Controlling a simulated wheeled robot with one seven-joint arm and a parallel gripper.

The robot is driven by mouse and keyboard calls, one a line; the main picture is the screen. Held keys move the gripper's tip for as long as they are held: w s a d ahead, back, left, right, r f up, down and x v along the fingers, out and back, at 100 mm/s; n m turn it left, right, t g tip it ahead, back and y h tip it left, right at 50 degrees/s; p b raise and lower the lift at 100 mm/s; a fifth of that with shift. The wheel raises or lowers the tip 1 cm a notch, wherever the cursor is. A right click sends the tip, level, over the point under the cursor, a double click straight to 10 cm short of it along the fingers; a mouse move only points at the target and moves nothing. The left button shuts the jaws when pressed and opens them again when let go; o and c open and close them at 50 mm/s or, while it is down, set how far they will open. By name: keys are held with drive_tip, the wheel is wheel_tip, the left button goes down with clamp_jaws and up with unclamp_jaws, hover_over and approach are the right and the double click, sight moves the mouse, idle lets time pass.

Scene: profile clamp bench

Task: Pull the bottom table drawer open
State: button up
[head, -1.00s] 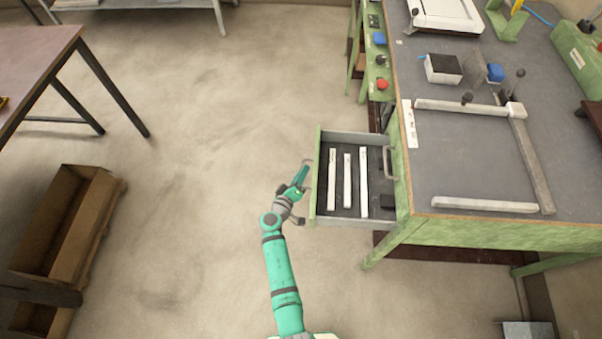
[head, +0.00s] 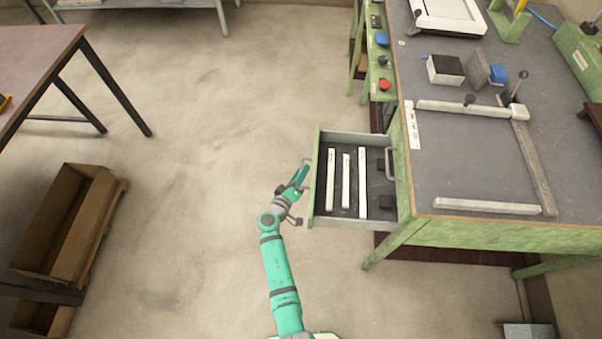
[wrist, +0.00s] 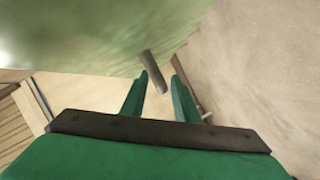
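The pulled-out drawer (head: 345,222) stands out from the left side of the green bench, with three pale bars lying inside. A handle (head: 389,163) shows on the bench side above it, likely that of a closed upper drawer. My gripper (head: 303,176) is at the outer front of the open drawer. In the wrist view, the drawer's green front fills the top left and its grey handle bar (wrist: 154,72) reaches between my two fingers (wrist: 160,92). The fingers are apart, with a gap showing between the bar and the right finger.
The grey bench top (head: 460,180) carries a pale clamp frame (head: 536,165) and small blocks. A button panel (head: 381,65) is on the bench's far left. A brown box (head: 85,225) and a table (head: 35,55) stand at left. The floor between is clear.

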drive_tip(key=v, duration=1)
drive_tip(key=shift+s, duration=0.3)
drive_tip(key=shift+a, duration=0.15)
drive_tip(key=s+a+f+m+g+y, duration=0.1)
drive_tip(key=s+f+y, duration=0.15)
drive_tip(key=s, duration=0.85)
drive_tip(key=s+a+f+g+y, duration=0.1)
drive_tip(key=s+y, duration=0.3)
drive_tip(key=s, duration=0.6)
drive_tip(key=s+d+r+m+t, duration=0.1)
drive_tip(key=s+r+m+t, duration=0.1)
drive_tip(key=s+r, duration=0.5)
drive_tip(key=s+d+r+m+t, duration=0.2)
drive_tip(key=s+r, duration=0.5)
drive_tip(key=r, duration=1)
drive_tip(key=shift+r+m+y, duration=0.25)
drive_tip(key=shift+m+y, duration=0.15)
drive_tip(key=shift+y, duration=0.05)
